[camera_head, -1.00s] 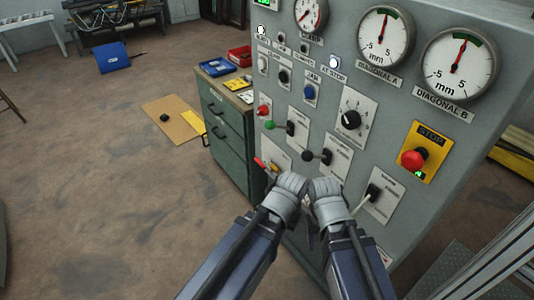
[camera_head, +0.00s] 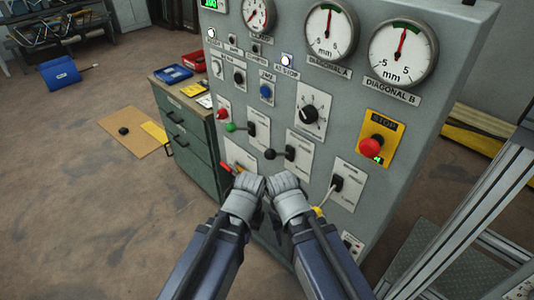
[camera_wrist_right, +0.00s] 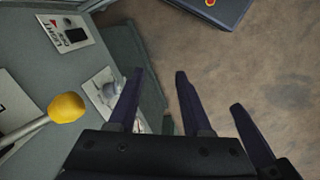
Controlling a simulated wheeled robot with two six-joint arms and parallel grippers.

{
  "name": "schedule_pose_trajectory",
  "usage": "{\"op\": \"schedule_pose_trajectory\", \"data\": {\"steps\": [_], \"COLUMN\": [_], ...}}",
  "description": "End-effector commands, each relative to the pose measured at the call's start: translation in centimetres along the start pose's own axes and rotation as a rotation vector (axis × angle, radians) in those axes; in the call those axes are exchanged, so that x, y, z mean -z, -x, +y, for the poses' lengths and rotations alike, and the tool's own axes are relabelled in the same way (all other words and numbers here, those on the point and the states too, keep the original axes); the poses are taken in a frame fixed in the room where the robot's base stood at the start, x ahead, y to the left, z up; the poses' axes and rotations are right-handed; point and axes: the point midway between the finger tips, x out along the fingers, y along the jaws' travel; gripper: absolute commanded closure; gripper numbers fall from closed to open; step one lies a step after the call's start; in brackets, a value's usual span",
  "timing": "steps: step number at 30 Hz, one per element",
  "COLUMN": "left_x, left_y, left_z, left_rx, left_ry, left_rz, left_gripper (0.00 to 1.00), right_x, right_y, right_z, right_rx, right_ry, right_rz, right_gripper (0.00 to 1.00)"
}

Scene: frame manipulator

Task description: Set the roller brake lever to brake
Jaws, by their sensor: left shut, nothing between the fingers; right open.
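The grey control panel (camera_head: 345,130) carries several levers, whose labels are too small to read, so I cannot tell which is the roller brake. They include a green-knobbed lever (camera_head: 232,127), a black-knobbed lever (camera_head: 271,154), a red-handled lever (camera_head: 228,168) and a yellow-knobbed lever (camera_head: 318,212). The yellow knob (camera_wrist_right: 67,107) on its pale shaft is left of my right gripper's fingers, apart from them. My left gripper (camera_head: 247,187) is shut and empty, in front of the lower panel. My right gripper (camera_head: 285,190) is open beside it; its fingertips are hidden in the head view.
A red stop button (camera_head: 371,147) and a rotary knob (camera_head: 310,114) are above my grippers. A green drawer cabinet (camera_head: 185,145) stands left of the panel. Metal framing (camera_head: 470,210) stands at right. The floor (camera_head: 80,220) at left is mostly clear.

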Motion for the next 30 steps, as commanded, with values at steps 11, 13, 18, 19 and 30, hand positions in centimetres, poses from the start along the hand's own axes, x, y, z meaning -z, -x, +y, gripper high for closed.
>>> {"op": "schedule_pose_trajectory", "data": {"steps": [11, 13, 18, 19, 30], "left_x": [-0.5, -0.6, -0.8, -0.9, -1.5], "left_y": [7.9, 9.6, 13.9, 14.6, 23.8], "left_z": [-0.8, -0.9, -1.3, -1.4, -2.2], "left_rx": [-0.001, -0.001, -0.001, -0.001, -0.002], "left_ry": [0.002, 0.003, 0.004, 0.005, 0.008], "left_rz": [-0.001, -0.001, -0.002, -0.002, -0.003], "left_gripper": [1.00, 1.00, 1.00, 1.00, 1.00], "right_x": [2.9, 3.7, 5.6, 5.9, 9.9], "right_y": [7.9, 9.7, 14.0, 14.8, 24.3], "right_z": [1.6, 2.0, 3.2, 3.4, 6.1], "right_rx": [0.030, 0.040, 0.068, 0.073, 0.149], "right_ry": [-0.227, -0.291, -0.448, -0.475, -0.813], "right_rz": [0.056, 0.072, 0.106, 0.113, 0.179], "right_gripper": [0.95, 1.00, 1.00, 1.00, 1.00]}}
